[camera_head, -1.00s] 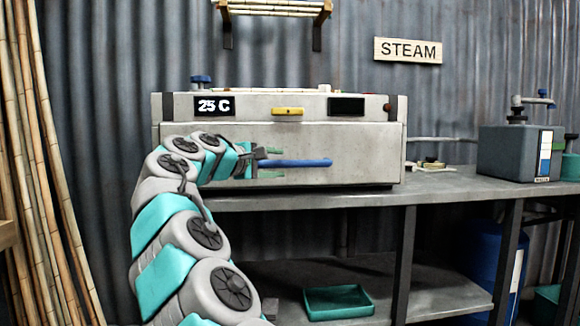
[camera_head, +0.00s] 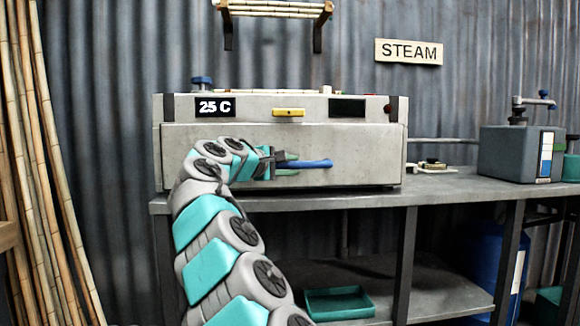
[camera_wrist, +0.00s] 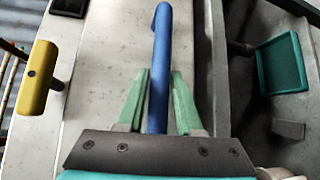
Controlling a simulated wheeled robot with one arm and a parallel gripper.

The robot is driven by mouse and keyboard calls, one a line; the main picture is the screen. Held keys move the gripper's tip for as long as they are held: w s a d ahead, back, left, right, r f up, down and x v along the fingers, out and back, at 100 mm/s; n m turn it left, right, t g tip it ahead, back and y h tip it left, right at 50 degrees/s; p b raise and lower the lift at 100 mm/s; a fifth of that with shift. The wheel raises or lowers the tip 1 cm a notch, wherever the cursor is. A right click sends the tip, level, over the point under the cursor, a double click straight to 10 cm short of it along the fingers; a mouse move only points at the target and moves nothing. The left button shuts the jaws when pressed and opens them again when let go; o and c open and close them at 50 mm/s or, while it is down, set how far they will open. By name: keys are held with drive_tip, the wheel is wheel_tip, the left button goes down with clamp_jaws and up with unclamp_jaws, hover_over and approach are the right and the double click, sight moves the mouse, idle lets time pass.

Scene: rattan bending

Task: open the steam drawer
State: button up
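The steam drawer (camera_head: 365,150) is the wide grey front of the box on the bench, and it looks shut. Its blue bar handle (camera_head: 317,163) runs level across the front. My gripper (camera_head: 290,163) is at the handle's left part in the head view. In the wrist view, the blue handle (camera_wrist: 160,60) passes between the two green fingers of my gripper (camera_wrist: 158,90). The fingers stand apart, with a narrow gap to the handle on each side. The hidden part of the handle lies behind my gripper in the head view.
Above the drawer are a 25 C display (camera_head: 215,107), a yellow handle (camera_head: 288,113) and a dark panel (camera_head: 347,107). A grey machine (camera_head: 510,152) stands at the bench's right. A green tray (camera_head: 339,303) lies on the lower shelf. Bamboo poles (camera_head: 45,170) lean at left.

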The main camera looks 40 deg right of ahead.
clamp_jaws()
idle(1.0)
